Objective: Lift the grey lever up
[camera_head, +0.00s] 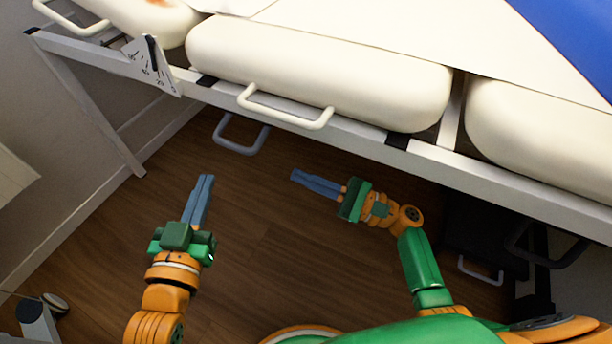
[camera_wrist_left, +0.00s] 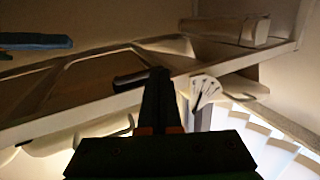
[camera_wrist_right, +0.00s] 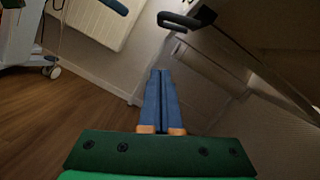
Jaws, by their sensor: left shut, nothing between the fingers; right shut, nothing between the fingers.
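A grey U-shaped lever (camera_head: 240,136) hangs under the front rail of the bed, just below a white handle (camera_head: 285,108). A dark bent handle that looks like this lever shows in the right wrist view (camera_wrist_right: 183,21), above and right of the fingertips. My left gripper (camera_head: 207,178) is shut and empty, below and left of the lever, apart from it. My right gripper (camera_head: 296,175) is shut and empty, below and right of the lever, pointing left and also apart from it. In the left wrist view, a dark bar (camera_wrist_left: 128,79) lies beside the fingertips; I cannot tell if it is the lever.
The bed's metal rail (camera_head: 370,143) runs across above both grippers, with cream cushions (camera_head: 320,72) over it. A white angle scale (camera_head: 146,66) hangs at the left. Another dark handle (camera_head: 560,262) is under the bed at right. The wooden floor (camera_head: 255,215) between the arms is clear.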

